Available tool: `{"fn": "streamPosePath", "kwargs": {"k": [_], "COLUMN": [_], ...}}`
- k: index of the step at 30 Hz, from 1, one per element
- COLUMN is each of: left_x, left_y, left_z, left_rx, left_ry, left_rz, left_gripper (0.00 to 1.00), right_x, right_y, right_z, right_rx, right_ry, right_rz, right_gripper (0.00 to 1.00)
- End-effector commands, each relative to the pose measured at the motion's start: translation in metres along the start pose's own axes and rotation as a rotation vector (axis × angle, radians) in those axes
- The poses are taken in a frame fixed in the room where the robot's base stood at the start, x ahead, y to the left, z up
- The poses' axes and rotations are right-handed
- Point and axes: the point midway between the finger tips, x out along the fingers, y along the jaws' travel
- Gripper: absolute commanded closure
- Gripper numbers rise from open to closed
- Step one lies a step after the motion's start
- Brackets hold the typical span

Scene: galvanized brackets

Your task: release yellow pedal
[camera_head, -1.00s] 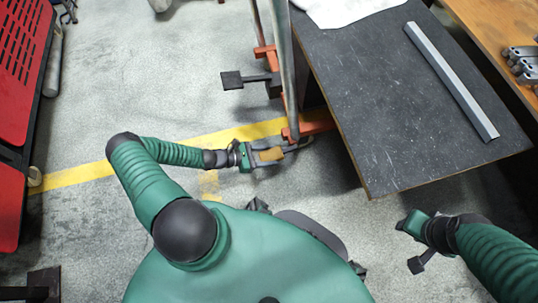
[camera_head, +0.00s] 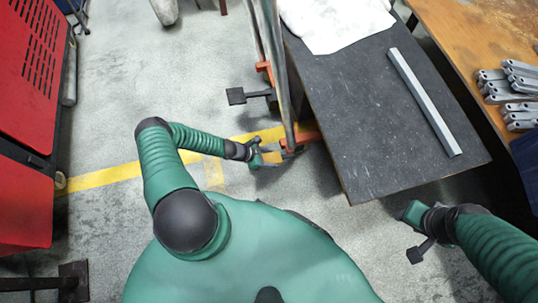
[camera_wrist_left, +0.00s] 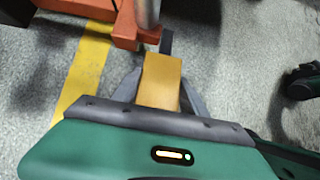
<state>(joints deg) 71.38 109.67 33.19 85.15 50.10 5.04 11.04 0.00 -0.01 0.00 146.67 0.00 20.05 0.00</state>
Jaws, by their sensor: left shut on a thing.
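The yellow pedal (camera_head: 273,157) sits low beside the foot of the metal post, near the dark table's left corner. It also shows as a yellow block in the left wrist view (camera_wrist_left: 161,78). My left gripper (camera_head: 279,156) is at the pedal, and its grey fingers lie along both sides of it in the wrist view (camera_wrist_left: 160,92). It is shut on the pedal. My right gripper (camera_head: 411,212) is at the right, away from the pedal; its fingers are not clear.
The post (camera_head: 280,75) with orange brackets (camera_head: 307,138) stands beside the dark table (camera_head: 370,130), which bears a grey bar (camera_head: 425,100) and white cloth (camera_head: 335,20). A black pedal (camera_head: 236,96) sticks out left. A red cabinet (camera_head: 25,110) stands far left. Floor between is clear.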

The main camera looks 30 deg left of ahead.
Motion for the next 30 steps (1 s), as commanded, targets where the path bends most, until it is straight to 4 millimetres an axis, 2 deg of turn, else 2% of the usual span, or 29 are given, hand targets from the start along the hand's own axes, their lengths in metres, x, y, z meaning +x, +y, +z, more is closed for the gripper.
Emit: {"fn": "streamPosePath", "kwargs": {"k": [7,8,13,23,26,30], "left_x": [0.001,0.001,0.001,-0.004,-0.02,-0.059], "left_y": [0.001,0.001,0.001,0.001,0.002,0.002], "left_z": [0.001,0.001,0.001,0.001,0.003,0.005], "left_rx": [-0.001,0.0,0.0,0.0,-0.001,-0.001], "left_ry": [-0.003,-0.003,-0.003,-0.002,-0.002,-0.001], "left_rz": [0.002,0.002,0.002,0.001,0.003,0.003], "left_gripper": [1.0,0.48,0.27,0.27,0.27,0.27], "right_x": [0.001,0.001,0.001,-0.002,-0.012,-0.034], "right_y": [0.0,0.0,0.0,0.0,0.0,0.0], "right_z": [0.0,0.0,0.0,0.0,-0.003,-0.008], "right_rx": [0.0,0.0,0.0,0.0,0.0,0.0], "right_ry": [-0.001,-0.001,0.0,0.0,0.0,0.0], "right_rz": [0.0,0.0,0.0,0.0,0.0,0.0], "right_gripper": [0.64,0.64,0.64,0.64,0.64,0.64]}}
